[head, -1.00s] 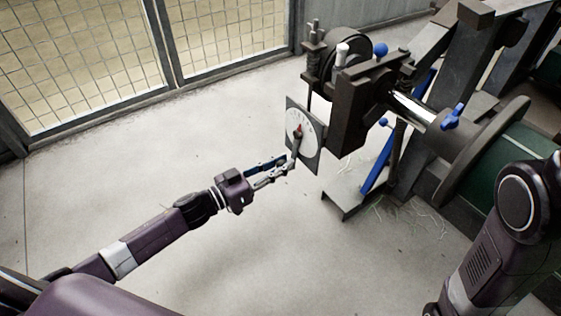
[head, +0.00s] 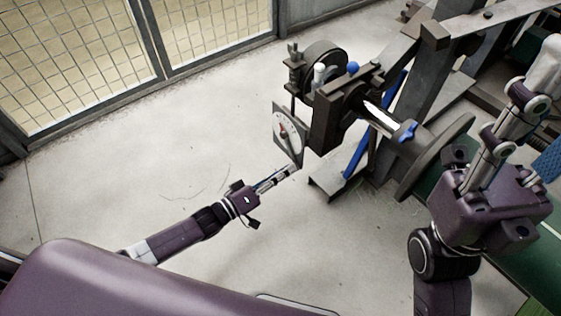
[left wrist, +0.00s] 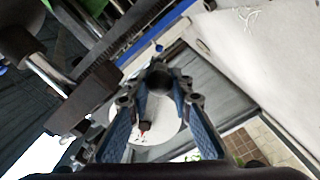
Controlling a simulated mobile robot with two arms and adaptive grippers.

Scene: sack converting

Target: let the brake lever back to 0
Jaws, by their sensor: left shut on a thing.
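The brake lever (head: 292,150) is a thin dark bar on the front of a square plate with a round white dial (head: 280,125). The lever slants down and to the right, toward the plate's lower corner. My left gripper (head: 289,171) is shut on the lever's lower end. In the left wrist view, a dark round end of the lever (left wrist: 160,80) sits between the two blue-padded fingertips (left wrist: 160,92), with the white dial (left wrist: 165,128) behind. The dial's figures are too small to read.
The brake housing (head: 335,112), a shaft with a blue clamp (head: 407,131) and a large round flange (head: 440,155) stand right of the dial. A blue bar (head: 362,152) slants below. A mesh fence (head: 205,30) runs behind. The floor (head: 130,150) at left is clear.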

